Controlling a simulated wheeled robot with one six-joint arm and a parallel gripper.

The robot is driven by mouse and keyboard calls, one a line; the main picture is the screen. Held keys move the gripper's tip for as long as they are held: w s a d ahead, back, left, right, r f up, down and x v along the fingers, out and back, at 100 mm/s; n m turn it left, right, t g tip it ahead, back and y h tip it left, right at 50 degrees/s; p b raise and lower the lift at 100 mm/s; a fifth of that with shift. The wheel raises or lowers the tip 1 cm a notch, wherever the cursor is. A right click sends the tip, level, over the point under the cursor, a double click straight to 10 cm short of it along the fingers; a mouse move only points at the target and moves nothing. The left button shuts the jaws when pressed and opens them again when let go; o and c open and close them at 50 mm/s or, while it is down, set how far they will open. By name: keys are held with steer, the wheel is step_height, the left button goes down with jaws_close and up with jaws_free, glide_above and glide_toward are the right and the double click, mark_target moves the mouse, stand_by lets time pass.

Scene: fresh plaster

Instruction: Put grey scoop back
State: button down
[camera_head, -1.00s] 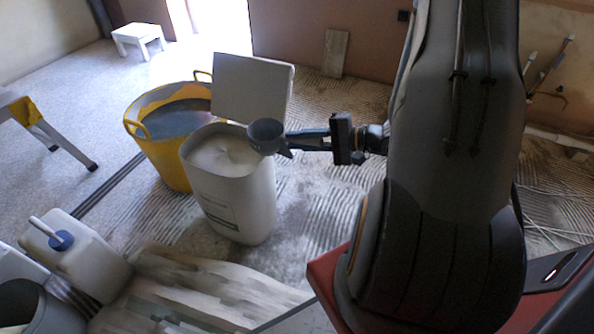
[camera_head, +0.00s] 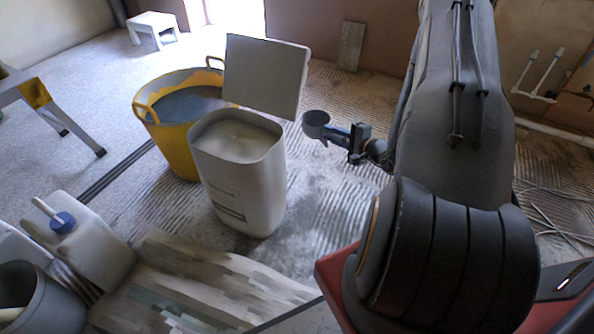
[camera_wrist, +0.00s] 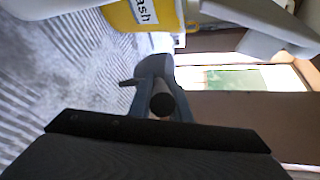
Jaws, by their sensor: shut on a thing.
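The grey scoop (camera_head: 316,124) is held in the air to the right of the white tub, its round bowl pointing left and apart from the tub's rim. My gripper (camera_head: 345,136) is shut on the scoop's handle. The white tub (camera_head: 243,190) stands on the floor with its lid (camera_head: 266,76) raised at the back and pale powder (camera_head: 236,139) inside. In the wrist view the scoop's handle end (camera_wrist: 163,102) shows dark and round between my gripper's fingers (camera_wrist: 155,92).
A yellow bucket (camera_head: 170,148) of greyish liquid stands behind and left of the tub. A white canister with a blue cap (camera_head: 88,248) and a grey bucket (camera_head: 45,305) are at the lower left. Ridged floor right of the tub is free.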

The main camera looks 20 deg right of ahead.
steer(key=w+a+f+m+h+b, duration=0.2)
steer(key=w+f+b, duration=1)
steer(key=w+f, duration=0.65)
steer(key=f+b, duration=0.1)
steer(key=f, duration=0.3)
steer(key=s+f+b, duration=0.1)
steer(key=f+b, duration=0.1)
steer(key=f, duration=0.1)
steer(key=f+b, duration=0.2)
steer(key=f, duration=0.2)
steer(key=shift+s+d+f, duration=0.15)
steer(key=shift+s+f, duration=0.15)
steer(key=shift+f, duration=0.1)
steer(key=c, duration=1.7)
jaws_free()
steer(key=shift+o, duration=0.2)
steer(key=shift+s+r+t+h, duration=0.2)
steer(key=shift+s+t+h, duration=0.1)
steer(key=p+v, duration=0.5)
steer(key=v, duration=0.6)
steer(key=shift+s+p, duration=0.2)
steer(key=shift+p, duration=0.1)
